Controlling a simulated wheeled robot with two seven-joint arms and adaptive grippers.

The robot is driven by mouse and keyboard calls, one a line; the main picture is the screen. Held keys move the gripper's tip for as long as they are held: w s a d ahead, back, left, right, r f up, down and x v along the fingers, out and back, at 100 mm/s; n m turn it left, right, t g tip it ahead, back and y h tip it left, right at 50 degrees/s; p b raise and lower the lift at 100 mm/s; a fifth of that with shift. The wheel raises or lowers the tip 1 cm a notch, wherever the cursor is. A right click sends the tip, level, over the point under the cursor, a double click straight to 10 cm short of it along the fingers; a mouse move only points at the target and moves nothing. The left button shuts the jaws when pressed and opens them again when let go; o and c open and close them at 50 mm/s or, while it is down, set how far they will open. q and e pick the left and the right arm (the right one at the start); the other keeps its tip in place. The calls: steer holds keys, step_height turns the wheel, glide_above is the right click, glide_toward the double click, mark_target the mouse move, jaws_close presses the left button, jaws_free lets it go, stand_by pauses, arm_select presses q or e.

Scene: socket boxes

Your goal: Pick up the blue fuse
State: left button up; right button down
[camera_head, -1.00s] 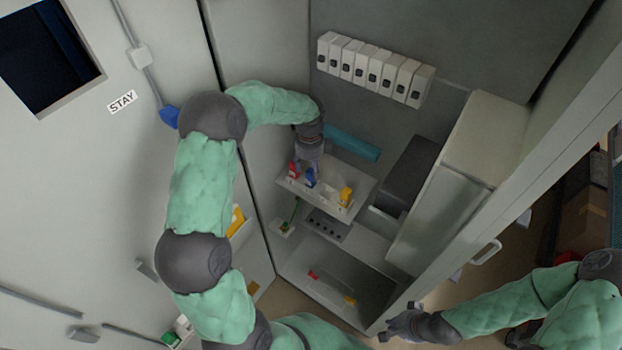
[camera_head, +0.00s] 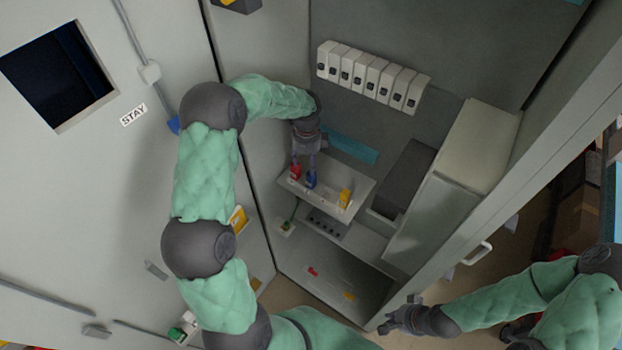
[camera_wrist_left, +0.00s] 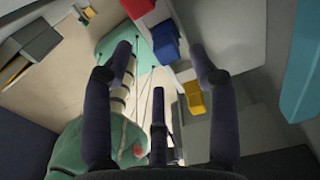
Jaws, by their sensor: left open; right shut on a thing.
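The blue fuse (camera_head: 311,180) stands on a light shelf (camera_head: 326,204) inside the cabinet, between a red fuse (camera_head: 296,171) and a yellow fuse (camera_head: 345,197). My left gripper (camera_head: 304,160) reaches down at the blue fuse. In the left wrist view my open fingers (camera_wrist_left: 162,52) stand on either side of the blue fuse (camera_wrist_left: 165,42), with no clear contact; the red fuse (camera_wrist_left: 137,7) and yellow fuse (camera_wrist_left: 195,98) show nearby. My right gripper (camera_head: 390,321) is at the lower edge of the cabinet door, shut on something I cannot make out.
A row of white switches (camera_head: 372,75) is on the cabinet's back wall above the shelf. A dark box (camera_head: 405,180) is right of the shelf. The open door (camera_head: 510,215) with its handle (camera_head: 478,253) bounds the right side. Small red and yellow pieces lie lower down.

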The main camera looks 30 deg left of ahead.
mark_target(310, 178)
arm_select(q)
step_height(310, 178, down, 3)
steer(key=shift+w+f, duration=0.1)
steer(key=shift+f, duration=0.05)
steer(key=shift+d+f, duration=0.25)
steer(key=shift+f, duration=1.15)
steer(key=shift+d+f, duration=0.2)
steer(key=shift+f, duration=1.15)
steer(key=c, duration=1.1)
